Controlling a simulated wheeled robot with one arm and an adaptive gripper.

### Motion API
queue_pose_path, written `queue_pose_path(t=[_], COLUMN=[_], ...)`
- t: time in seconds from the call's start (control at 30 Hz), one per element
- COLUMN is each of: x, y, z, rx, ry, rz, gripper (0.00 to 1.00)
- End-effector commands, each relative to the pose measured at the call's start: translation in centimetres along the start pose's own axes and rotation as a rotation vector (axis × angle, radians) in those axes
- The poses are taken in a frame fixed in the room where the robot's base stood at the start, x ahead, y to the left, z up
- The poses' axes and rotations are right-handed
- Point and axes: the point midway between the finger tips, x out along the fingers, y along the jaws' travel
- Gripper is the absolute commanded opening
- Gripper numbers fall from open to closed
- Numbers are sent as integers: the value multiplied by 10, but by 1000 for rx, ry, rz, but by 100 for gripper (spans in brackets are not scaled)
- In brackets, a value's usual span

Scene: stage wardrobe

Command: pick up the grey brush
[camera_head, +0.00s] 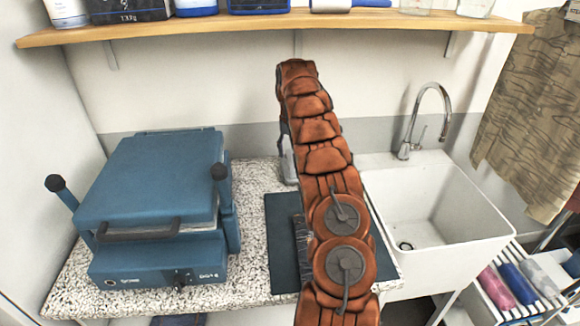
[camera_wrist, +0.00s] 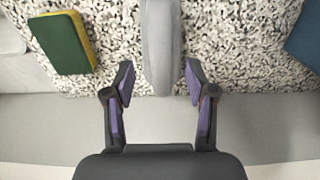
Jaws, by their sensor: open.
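A smooth grey elongated thing, which looks like part of the grey brush (camera_wrist: 162,45), lies on the speckled counter in the wrist view. It runs down from the top edge, and its rounded near end lies between my fingertips in the picture. No bristles show there, and its far part is cut off. My gripper (camera_wrist: 158,82) is open, one finger to each side of the grey end with a gap on both sides. I cannot tell its height above the counter. In the head view my arm hides the gripper and most of this area.
A green and yellow sponge (camera_wrist: 62,43) lies left of the brush in the wrist view. In the head view a blue press (camera_head: 150,185) stands left, a white sink (camera_head: 440,205) with a tap right, a dark mat (camera_head: 282,250) partly under my arm, and a loaded wooden shelf (camera_head: 270,24) above.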

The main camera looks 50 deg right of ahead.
Motion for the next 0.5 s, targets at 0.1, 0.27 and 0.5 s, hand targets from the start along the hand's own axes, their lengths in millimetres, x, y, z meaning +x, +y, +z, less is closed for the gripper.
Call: queue_pose_path(t=[0.1, 0.27, 0.5], x=[8, 30, 44], y=[1, -1, -2], z=[0, 1, 0], rx=[1, 0, 1], ry=[-2, -6, -1], rz=[1, 0, -1], gripper=[56, 56, 56])
